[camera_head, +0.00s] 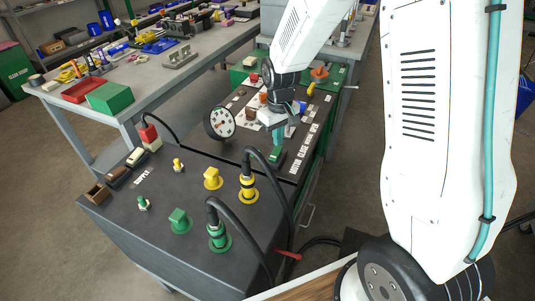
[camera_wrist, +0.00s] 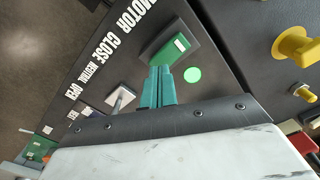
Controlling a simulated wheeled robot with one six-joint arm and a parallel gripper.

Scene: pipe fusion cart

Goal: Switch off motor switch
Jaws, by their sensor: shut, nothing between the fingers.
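The motor switch is a green rocker block (camera_head: 276,156) on the dark cart panel, beside the white MOTOR lettering. It also shows in the wrist view (camera_wrist: 170,42), with a small white mark on its right part. My gripper (camera_head: 279,138) has teal fingers pressed together and empty, pointing down at the panel. In the wrist view the fingertips (camera_wrist: 160,70) are close to the near edge of the green block; I cannot tell whether they touch it. A bright green round spot (camera_wrist: 193,75) lies on the panel just right of the fingertips.
A metal toggle lever (camera_wrist: 120,98) stands left of my fingers, near the CLOSE NEUTRAL OPEN lettering. A round gauge (camera_head: 219,123), a yellow plug (camera_head: 248,188) and a green plug (camera_head: 218,236) with black cables stand on the cart. A grey workbench (camera_head: 150,100) is behind.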

